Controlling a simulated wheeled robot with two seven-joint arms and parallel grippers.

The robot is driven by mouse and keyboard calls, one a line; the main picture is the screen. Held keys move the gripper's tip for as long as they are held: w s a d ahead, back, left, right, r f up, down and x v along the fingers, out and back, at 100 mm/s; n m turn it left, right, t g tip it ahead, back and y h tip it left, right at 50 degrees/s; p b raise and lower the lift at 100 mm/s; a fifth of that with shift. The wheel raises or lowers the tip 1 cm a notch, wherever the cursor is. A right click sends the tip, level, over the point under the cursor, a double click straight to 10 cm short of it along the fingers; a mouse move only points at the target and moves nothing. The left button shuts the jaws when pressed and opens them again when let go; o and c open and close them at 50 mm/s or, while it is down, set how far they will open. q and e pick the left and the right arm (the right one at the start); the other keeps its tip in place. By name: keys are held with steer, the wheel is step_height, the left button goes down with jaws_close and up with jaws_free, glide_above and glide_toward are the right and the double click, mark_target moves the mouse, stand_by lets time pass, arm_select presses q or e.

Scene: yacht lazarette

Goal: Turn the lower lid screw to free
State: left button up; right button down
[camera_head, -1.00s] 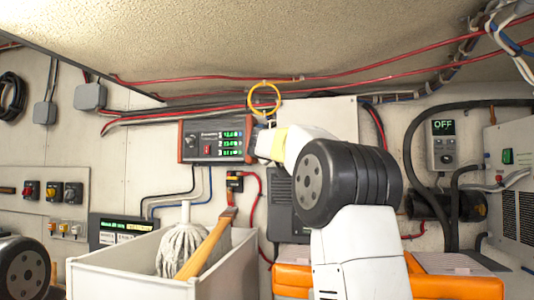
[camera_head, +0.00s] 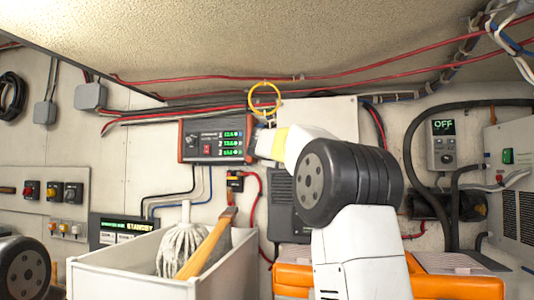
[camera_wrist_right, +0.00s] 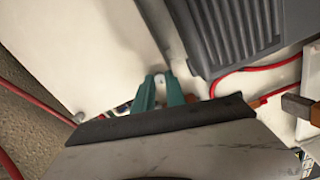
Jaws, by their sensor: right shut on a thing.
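The pale lid panel (camera_head: 335,115) is on the back wall, partly hidden behind my right arm. It also fills the upper left of the right wrist view (camera_wrist_right: 85,50). There my right gripper (camera_wrist_right: 159,84) has its teal fingertips closed around a small light screw head (camera_wrist_right: 159,80) at the panel's edge. A second screw head (camera_wrist_right: 80,117) shows on the panel further left, apart from the fingers. In the head view my right wrist hides the fingertips and the gripped screw. My left gripper is not in view.
A red-framed meter (camera_head: 215,139) hangs just left of my right wrist, with a yellow ring (camera_head: 264,97) above. A white bin (camera_head: 130,277) with a mop (camera_head: 183,245) and wooden handle stands below. Orange bags (camera_head: 440,287) lie at lower right.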

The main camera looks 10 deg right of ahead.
stand_by(0.4)
steer(key=c, duration=1.4)
jaws_free()
steer(key=shift+o, duration=0.2)
steer(key=v, duration=0.8)
steer(key=shift+w, duration=0.1)
